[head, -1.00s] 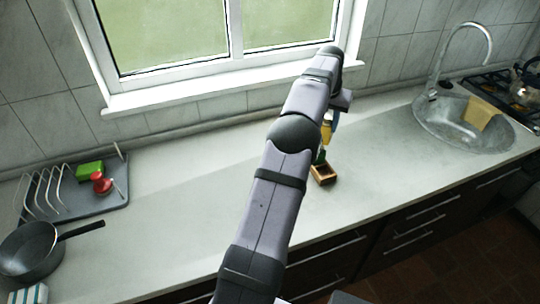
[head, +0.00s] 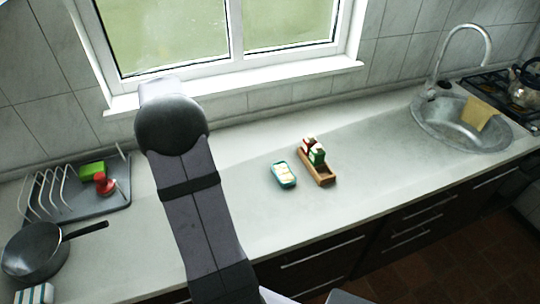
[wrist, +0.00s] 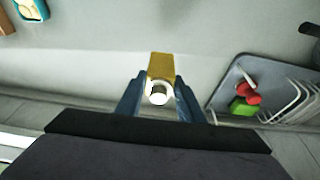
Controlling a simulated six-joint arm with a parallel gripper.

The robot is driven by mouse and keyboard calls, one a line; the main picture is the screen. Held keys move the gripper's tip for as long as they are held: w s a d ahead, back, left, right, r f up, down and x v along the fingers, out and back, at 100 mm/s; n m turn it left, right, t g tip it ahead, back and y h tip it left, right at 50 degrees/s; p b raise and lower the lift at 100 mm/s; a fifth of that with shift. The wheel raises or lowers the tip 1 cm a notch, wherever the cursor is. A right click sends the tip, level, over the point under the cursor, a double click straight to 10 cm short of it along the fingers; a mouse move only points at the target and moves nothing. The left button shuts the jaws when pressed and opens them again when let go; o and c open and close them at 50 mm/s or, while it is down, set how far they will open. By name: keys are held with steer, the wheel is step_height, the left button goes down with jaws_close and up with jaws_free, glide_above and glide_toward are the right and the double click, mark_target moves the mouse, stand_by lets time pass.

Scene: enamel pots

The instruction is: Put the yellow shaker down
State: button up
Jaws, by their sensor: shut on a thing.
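The yellow shaker (wrist: 161,66) shows in the wrist view, with a white ring-shaped end towards the camera. My gripper (wrist: 160,80) is shut on it, one blue finger on each side. Pale counter lies around it in that view; whether its far end touches the counter cannot be told. In the head view my arm hides the gripper and the shaker.
A wooden caddy (head: 327,179) holding red-white and green-white items stands mid-counter beside a teal dish (head: 284,183). The grey drainer tray (head: 78,207), with green sponge (head: 91,170) and red-handled thing (head: 104,184), is left. A pan (head: 33,251) lies front left. Counter right of the caddy is clear.

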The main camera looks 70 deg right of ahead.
steer(key=a+f+n+t+y+p, duration=0.2)
steer(key=a+n, duration=0.7)
steer(key=a, duration=2.6)
steer(key=w+d+m+g+b, duration=0.15)
steer(key=w+d, duration=0.25)
steer(key=d, duration=0.5)
steer(key=w+d+m, duration=0.3)
steer(key=d, duration=0.5)
steer(key=d+r+m+h, duration=0.1)
steer(key=d+m+h, duration=0.15)
steer(key=d, duration=1.35)
steer(key=s+d+m+g+b, duration=0.2)
steer(key=s+d+m, duration=0.5)
steer(key=s+d, duration=1.95)
steer(key=shift+w+a+p+x, duration=0.15)
steer(key=shift+p+x, duration=0.2)
steer(key=shift+x, duration=1.3)
steer(key=shift+w+a+p+x, duration=0.15)
steer(key=shift+p+x, duration=0.2)
steer(key=shift+x, duration=1.3)
steer(key=shift+w+a+p+x, duration=0.2)
steer(key=shift+p+x, duration=0.15)
steer(key=shift+x, duration=1.3)
steer(key=shift+f+t, duration=0.1)
steer(key=shift+t, duration=0.15)
